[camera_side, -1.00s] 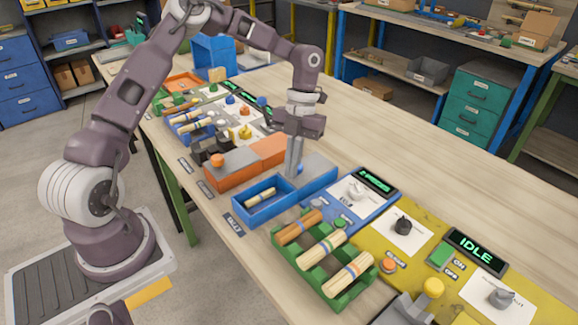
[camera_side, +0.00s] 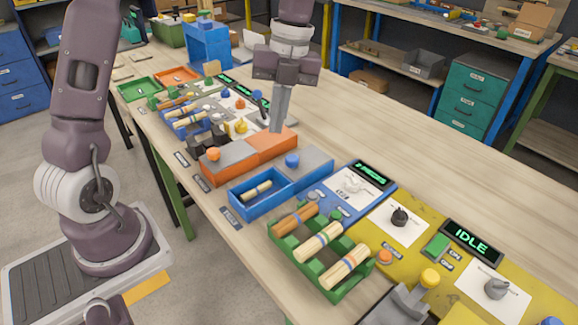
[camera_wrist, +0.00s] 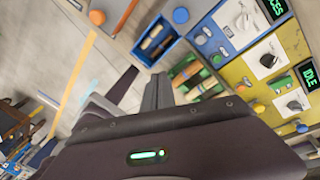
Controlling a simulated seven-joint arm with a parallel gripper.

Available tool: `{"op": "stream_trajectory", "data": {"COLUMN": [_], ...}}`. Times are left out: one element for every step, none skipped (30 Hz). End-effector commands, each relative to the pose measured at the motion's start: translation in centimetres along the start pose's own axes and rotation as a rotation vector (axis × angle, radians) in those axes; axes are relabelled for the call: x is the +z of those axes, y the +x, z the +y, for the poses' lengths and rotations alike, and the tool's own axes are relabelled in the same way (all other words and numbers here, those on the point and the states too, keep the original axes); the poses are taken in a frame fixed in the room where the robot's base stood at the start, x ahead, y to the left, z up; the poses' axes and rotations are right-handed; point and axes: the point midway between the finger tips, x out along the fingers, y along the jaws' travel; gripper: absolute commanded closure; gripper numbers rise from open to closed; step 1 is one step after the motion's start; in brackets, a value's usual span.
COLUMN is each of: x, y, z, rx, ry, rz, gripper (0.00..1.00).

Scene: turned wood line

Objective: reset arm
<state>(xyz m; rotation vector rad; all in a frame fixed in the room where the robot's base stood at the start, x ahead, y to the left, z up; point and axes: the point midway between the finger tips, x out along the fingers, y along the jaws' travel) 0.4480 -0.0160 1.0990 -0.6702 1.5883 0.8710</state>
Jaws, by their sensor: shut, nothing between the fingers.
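My gripper (camera_side: 277,130) is shut and empty. In the side view it points down above the orange block unit (camera_side: 274,147), with its fingertips near the back of that unit; I cannot tell the exact gap. In the wrist view the shut fingers (camera_wrist: 157,78) show in the middle, with the bench beyond them.
A green rack (camera_side: 322,281) holds turned wood pieces near the front edge. A blue panel (camera_side: 335,207) and a yellow panel (camera_side: 410,255) with knobs and an IDLE display (camera_side: 470,242) lie to the right. The back right of the bench is clear.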

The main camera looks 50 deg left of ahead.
Motion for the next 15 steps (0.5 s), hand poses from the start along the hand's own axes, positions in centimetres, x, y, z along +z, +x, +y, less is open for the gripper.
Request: {"op": "stream_trajectory", "data": {"x": [-1.9, -2.9, -4.2, -5.2, -6.1, -7.4, -8.2, -9.1, -10.1, -10.7, -11.3, -12.0, -12.4, -12.8, -13.2], "y": [-1.4, -2.1, -2.8, -3.2, -3.6, -3.9, -4.1, -4.1, -4.0, -3.9, -3.7, -3.4, -3.1, -2.9, -2.7], "z": [1.7, 2.7, 4.2, 5.2, 6.3, 7.8, 8.9, 9.9, 11.1, 11.9, 12.6, 13.3, 13.7, 14.1, 14.4], "rx": [-0.023, -0.052, -0.104, -0.154, -0.211, -0.292, -0.358, -0.421, -0.500, -0.553, -0.597, -0.641, -0.667, -0.685, -0.702], "ry": [-0.199, -0.339, -0.528, -0.673, -0.817, -1.009, -1.149, -1.284, -1.450, -1.563, -1.666, -1.783, -1.856, -1.917, -1.981], "rz": [-0.085, -0.122, -0.160, -0.176, -0.183, -0.173, -0.150, -0.114, -0.051, 0.007, 0.069, 0.153, 0.215, 0.270, 0.332], "gripper": [1.00, 1.00, 1.00, 1.00, 1.00, 1.00, 1.00, 1.00, 1.00, 1.00, 1.00, 1.00, 1.00, 1.00, 1.00]}}
